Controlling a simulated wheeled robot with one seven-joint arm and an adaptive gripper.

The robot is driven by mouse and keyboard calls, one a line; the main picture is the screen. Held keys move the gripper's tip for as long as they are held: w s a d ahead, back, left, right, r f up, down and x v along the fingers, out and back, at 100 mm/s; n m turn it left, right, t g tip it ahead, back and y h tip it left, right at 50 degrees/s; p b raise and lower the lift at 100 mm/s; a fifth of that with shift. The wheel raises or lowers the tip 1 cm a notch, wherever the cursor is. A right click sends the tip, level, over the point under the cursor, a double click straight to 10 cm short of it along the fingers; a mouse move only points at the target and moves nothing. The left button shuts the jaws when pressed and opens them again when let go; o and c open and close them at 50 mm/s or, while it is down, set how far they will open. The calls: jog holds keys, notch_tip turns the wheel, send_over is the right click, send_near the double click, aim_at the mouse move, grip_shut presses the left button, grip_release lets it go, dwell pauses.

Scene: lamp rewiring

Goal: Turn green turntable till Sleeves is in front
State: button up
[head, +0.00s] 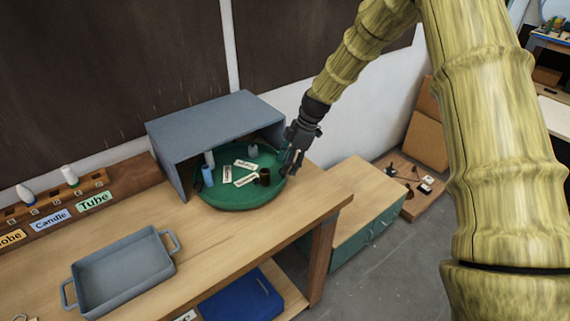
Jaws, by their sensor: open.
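The green turntable (236,195) sits on the wooden workbench, its back part inside a grey open-fronted box (213,124). White labels (246,164) lie on it near the middle; their words are too small to read, so I cannot tell which one says Sleeves. A blue cylinder (208,176) stands on the left part and a dark brown cylinder (264,177) on the front right part. A small grey item (252,150) stands toward the back. My gripper (290,160) is open at the turntable's right rim. I cannot tell whether it touches the rim.
A grey tray (124,282) with handles stands at the front left of the bench. A wooden rack (128,186) with bulbs and labels Tube, Candle and Globe runs along the wall. A blue bin (240,300) sits below. A lower green cabinet (345,215) stands right of the bench.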

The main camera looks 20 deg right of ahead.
jog(key=shift+x, duration=1.05)
grip_shut()
